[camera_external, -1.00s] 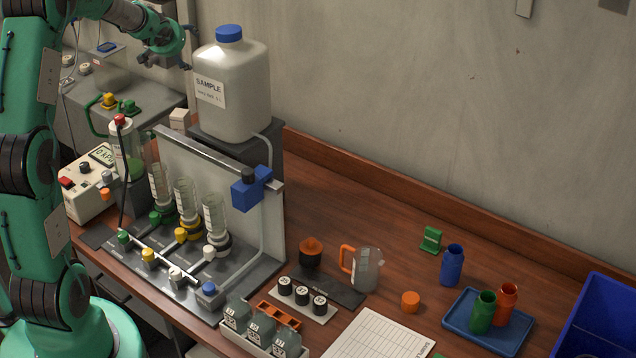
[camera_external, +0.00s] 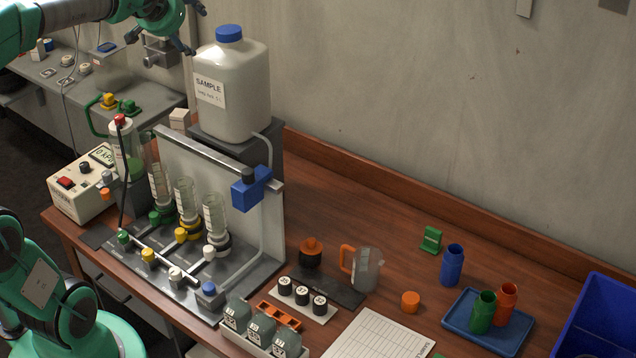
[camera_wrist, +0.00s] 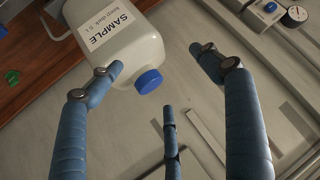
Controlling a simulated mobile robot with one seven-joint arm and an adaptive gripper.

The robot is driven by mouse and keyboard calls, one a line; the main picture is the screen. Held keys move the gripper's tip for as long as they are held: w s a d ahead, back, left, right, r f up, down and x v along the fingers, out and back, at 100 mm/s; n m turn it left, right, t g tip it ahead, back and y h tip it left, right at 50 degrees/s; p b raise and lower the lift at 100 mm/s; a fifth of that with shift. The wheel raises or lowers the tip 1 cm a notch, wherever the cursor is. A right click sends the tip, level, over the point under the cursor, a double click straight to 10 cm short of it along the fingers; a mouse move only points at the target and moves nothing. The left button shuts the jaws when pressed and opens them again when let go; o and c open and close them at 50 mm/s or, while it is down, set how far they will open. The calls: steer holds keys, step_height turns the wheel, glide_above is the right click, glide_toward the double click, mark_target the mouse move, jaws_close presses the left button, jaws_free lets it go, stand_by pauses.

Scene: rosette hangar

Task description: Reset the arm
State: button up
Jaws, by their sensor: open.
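My arm reaches in from the upper left in the external view, with my gripper (camera_external: 190,27) at the top, just left of the blue cap of the white sample jug (camera_external: 232,95). The gripper is open and empty. In the wrist view my blue-sleeved fingers (camera_wrist: 162,62) are spread wide, with nothing between them. The jug (camera_wrist: 122,45) shows behind the fingers, its label and blue cap visible; I cannot tell the exact gap to it.
The jug stands on a grey stand behind the filter rig (camera_external: 215,265). A measuring jug (camera_external: 368,272), a blue tray (camera_external: 460,322) with green and orange bottles, a blue bottle (camera_external: 452,265) and a blue bin (camera_external: 605,315) are to the right. A grey side bench (camera_external: 75,75) is behind left.

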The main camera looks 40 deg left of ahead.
steer(key=s+d+f+m+g+h, duration=0.1)
steer(key=s+d+f, duration=0.3)
steer(key=s, duration=0.6)
steer(key=s+d+f+m+g+h, duration=0.1)
steer(key=s+d+f+h, duration=0.1)
steer(key=s+d+f, duration=0.3)
steer(key=s+d+f+m+g+h+p, duration=0.1)
steer(key=s+d+f, duration=0.4)
steer(key=s+d, duration=0.6)
steer(key=s+m, duration=0.1)
steer(key=s, duration=0.3)
steer(key=shift+s+d+g, duration=0.15)
steer(key=shift+s+g, duration=0.1)
steer(key=shift+g, duration=0.05)
